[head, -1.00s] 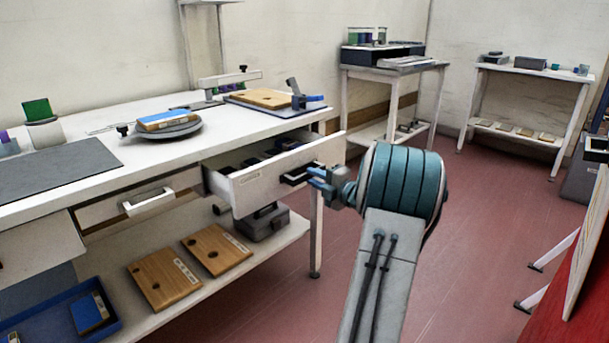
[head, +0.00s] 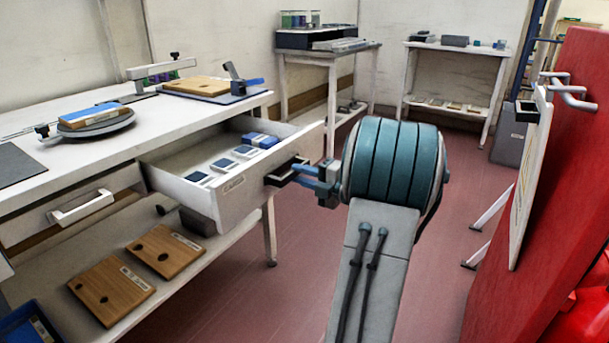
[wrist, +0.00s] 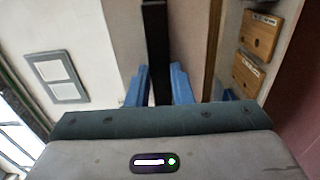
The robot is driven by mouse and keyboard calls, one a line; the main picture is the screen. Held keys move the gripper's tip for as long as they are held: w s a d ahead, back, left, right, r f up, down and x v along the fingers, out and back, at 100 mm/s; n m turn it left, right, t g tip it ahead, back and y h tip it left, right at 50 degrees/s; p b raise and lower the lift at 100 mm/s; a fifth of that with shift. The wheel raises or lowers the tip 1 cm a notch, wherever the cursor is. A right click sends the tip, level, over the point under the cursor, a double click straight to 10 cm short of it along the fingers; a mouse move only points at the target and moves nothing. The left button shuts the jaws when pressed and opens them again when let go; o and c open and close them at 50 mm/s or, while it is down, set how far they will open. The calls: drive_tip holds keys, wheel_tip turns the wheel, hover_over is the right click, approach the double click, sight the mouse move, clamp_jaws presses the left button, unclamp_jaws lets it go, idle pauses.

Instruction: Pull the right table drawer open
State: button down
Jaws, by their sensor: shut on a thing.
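The right table drawer (head: 240,202) stands well open under the white worktable. Its inside shows several small grey-and-blue items and a blue box (head: 260,140). My gripper (head: 297,171) is at the drawer's front, its blue fingers shut on the dark drawer handle (head: 283,174). In the wrist view the blue fingers (wrist: 160,88) stand on either side of the dark handle bar (wrist: 154,45). The left drawer (head: 50,222), with a white handle, is closed.
The white worktable (head: 150,138) holds a round plate with a blue-topped block and a clamp fixture. Wooden boards (head: 112,290) lie on the lower shelf. A red panel (head: 560,150) stands at the right. Red floor (head: 400,265) is open between.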

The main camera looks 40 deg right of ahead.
drive_tip(key=c, duration=1.3)
unclamp_jaws()
drive_tip(key=p+v, duration=0.3)
drive_tip(key=v, duration=1)
drive_tip(key=shift+s+d, duration=0.15)
drive_tip(key=shift+s, duration=0.2)
